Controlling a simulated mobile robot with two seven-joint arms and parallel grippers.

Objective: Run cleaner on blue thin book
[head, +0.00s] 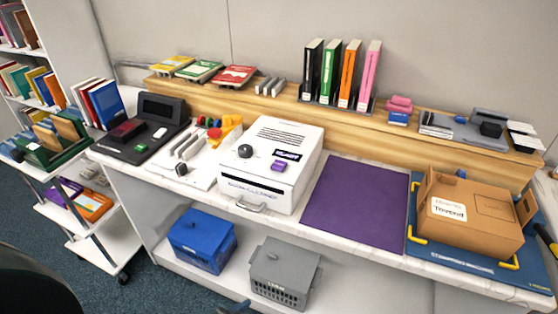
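A blue book (108,103) stands upright at the right end of a row of books on the left of the counter. I cannot tell how thin it is or whether it is the task's book. Neither of my grippers can be made out. Small dark shapes show at the bottom edge and right edge, too cut off to identify.
A purple mat (357,205) lies bare right of the machine. A cardboard box (470,214) sits on a blue mat at the right. A black device (143,130) stands left. A blue bin (203,240) and grey basket (284,272) sit on the lower shelf.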

